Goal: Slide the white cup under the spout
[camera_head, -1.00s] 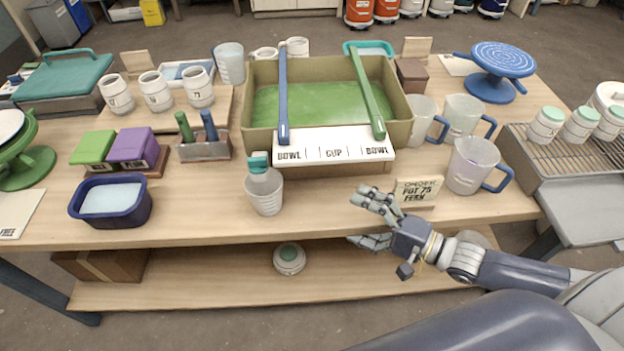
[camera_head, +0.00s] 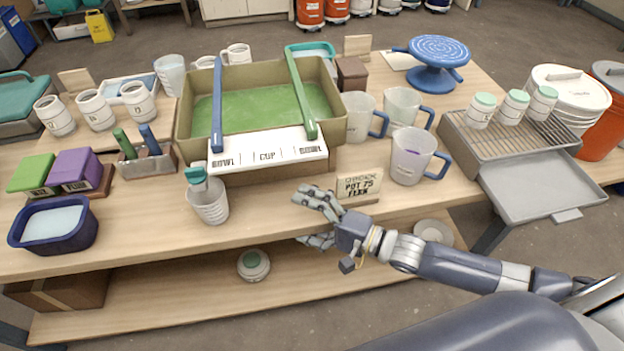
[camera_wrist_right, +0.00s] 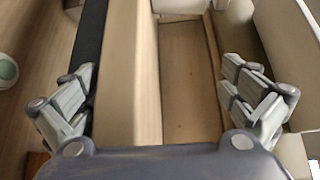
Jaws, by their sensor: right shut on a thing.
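No spout can be made out. Several pale vessels show, and I cannot tell which is the white cup: a ribbed white cup (camera_head: 209,204) with a green-topped item in it stands near the table's front edge, and a white mug (camera_head: 237,54) stands behind the green basin (camera_head: 188,128). My right gripper (camera_head: 318,220) is at the table's front edge, right of the ribbed cup and left of the sign. In the right wrist view my right gripper (camera_wrist_right: 160,100) has its fingers well apart on either side of the wooden table edge (camera_wrist_right: 145,75); contact is not visible. My left gripper is out of view.
A small lettered sign (camera_head: 358,186) stands just beyond the right gripper. Translucent pitchers (camera_head: 410,155) with blue handles stand right of the basin. A rack (camera_head: 470,137) with jars is farther right. Bare tabletop lies between the ribbed cup and the sign.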

